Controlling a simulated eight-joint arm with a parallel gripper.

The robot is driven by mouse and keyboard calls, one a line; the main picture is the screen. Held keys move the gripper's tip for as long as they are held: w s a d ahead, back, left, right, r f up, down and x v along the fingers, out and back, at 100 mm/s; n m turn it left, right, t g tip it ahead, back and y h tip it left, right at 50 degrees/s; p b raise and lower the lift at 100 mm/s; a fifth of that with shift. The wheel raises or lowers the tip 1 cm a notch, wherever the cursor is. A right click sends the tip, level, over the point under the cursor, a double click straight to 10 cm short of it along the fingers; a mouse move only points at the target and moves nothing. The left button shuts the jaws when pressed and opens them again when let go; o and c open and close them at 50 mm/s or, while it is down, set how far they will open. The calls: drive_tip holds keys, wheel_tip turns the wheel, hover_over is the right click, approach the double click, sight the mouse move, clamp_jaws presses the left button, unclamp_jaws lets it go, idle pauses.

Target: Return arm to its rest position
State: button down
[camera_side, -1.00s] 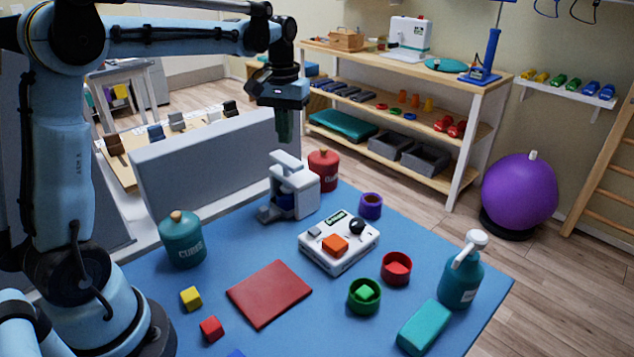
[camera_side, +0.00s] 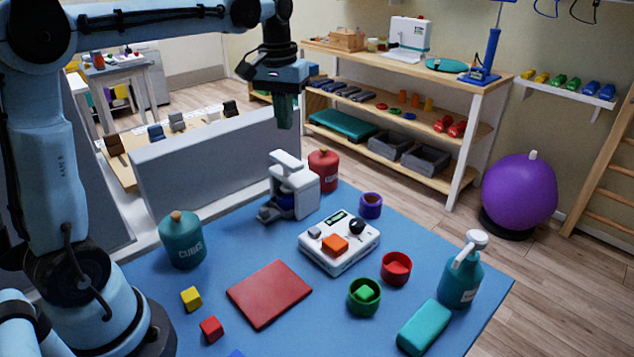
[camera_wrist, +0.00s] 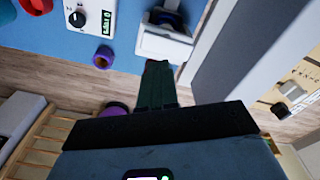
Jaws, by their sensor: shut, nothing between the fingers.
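My gripper (camera_side: 286,112) hangs above the far side of the blue table mat (camera_side: 216,342), pointing down, with its green fingers together and empty. In the side view it is above and just behind the white dispenser-like device (camera_side: 296,197), clear of everything on the table. In the wrist view the closed fingers (camera_wrist: 157,72) show at the centre, with the white device (camera_wrist: 166,42) beyond their tips. My arm stretches from the left of the side view to the gripper.
A grey partition (camera_side: 215,165) stands behind. Shelves (camera_side: 405,90) are further back.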

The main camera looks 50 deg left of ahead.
drive_tip(key=s+d+f+m+t, duration=0.5)
drive_tip(key=s+d, duration=0.5)
drive_tip(key=s, duration=0.2)
wheel_tip(320, 180, down, 2)
drive_tip(key=shift+d+f+t, duration=0.2)
drive_tip(key=shift+d+t, duration=0.05)
drive_tip(key=shift+t, duration=0.45)
idle(0.5)
